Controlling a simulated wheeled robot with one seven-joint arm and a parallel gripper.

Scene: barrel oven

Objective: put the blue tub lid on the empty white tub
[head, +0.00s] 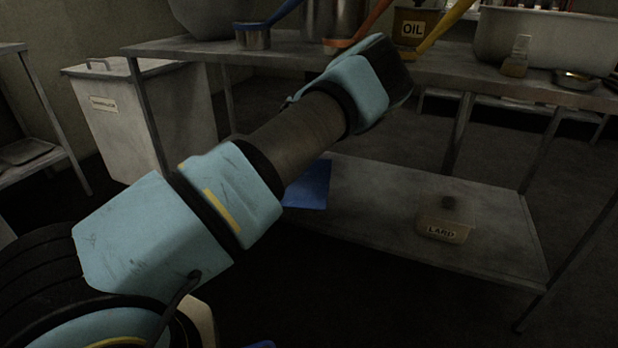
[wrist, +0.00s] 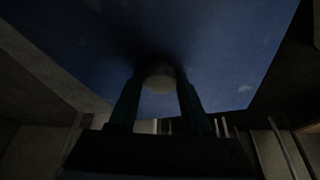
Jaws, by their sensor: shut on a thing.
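In the wrist view my gripper (wrist: 160,84) has its two dark fingers closed around a pale round knob (wrist: 159,75) on a broad blue sheet, the blue tub lid (wrist: 222,50). The lid fills much of the upper view. In the head view a blue flat piece (head: 309,187), seemingly this lid, shows partly behind my arm; my gripper is hidden there. I cannot identify an empty white tub for certain. A long pale tub (head: 550,42) stands on the bench at upper right; its inside is hard to see.
A small tan tub marked LARD (head: 443,229) sits on the lower shelf (head: 380,205), a dark round spot on top. On the bench are an OIL tin (head: 413,28), a brush (head: 517,58) and a small metal dish (head: 576,79). A grey bin (head: 150,125) stands at left.

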